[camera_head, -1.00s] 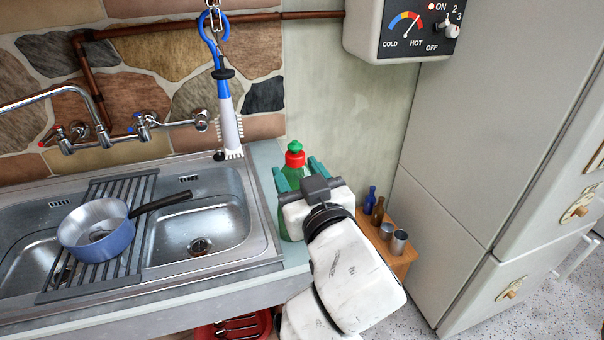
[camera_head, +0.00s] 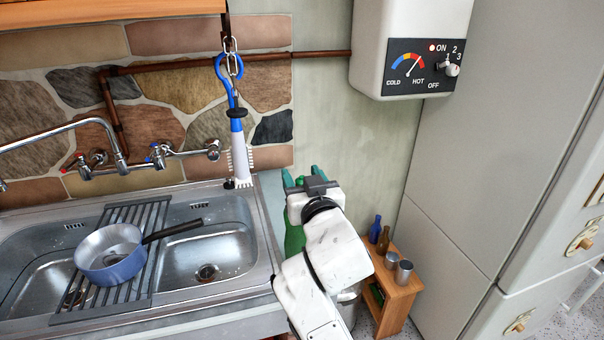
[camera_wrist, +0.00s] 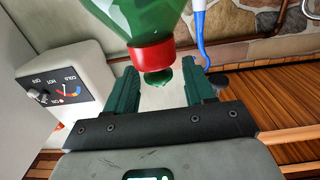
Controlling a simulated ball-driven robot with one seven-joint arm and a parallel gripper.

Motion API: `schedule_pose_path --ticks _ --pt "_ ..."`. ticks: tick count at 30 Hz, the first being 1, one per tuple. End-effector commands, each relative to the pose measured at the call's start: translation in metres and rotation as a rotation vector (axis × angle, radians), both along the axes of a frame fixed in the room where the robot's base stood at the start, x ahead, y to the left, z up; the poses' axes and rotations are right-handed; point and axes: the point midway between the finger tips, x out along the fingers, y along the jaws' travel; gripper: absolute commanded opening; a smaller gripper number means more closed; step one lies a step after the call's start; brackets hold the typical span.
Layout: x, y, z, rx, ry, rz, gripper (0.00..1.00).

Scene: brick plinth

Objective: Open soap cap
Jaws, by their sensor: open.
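The green soap bottle (camera_head: 294,238) stands upright on the counter right of the sink, partly hidden behind my arm. The wrist view is upside down and shows the bottle's body (camera_wrist: 138,18), its red collar (camera_wrist: 152,56) and its small green cap (camera_wrist: 158,76). My gripper (camera_head: 304,176) is at the height of the bottle's top. Its two green fingers are open, one on either side of the cap, with a gap showing on both sides (camera_wrist: 160,88). In the head view the gripper hides most of the red collar and cap.
A blue pan (camera_head: 112,254) sits on the drying rack (camera_head: 70,306) over the sink. A brush (camera_head: 240,150) hangs on a chain left of the bottle. A white heater (camera_head: 368,50) is on the wall. A wooden shelf (camera_head: 402,300) with bottles and cups stands at right.

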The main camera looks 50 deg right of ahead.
Motion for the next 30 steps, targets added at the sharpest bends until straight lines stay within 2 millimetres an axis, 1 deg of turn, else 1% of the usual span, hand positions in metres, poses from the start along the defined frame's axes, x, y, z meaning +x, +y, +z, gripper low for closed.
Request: schedule_pose_path --ticks 9,11,26,30 --pt "0.0023 -0.0016 -0.0004 0.0 0.0 0.0 0.54" --pt "0.0023 -0.0015 -0.0004 0.0 0.0 0.0 0.49" --pt "0.0022 -0.0013 -0.0003 0.0 0.0 0.0 0.01" --pt "0.0022 -0.0012 -0.0004 0.0 0.0 0.001 0.0"
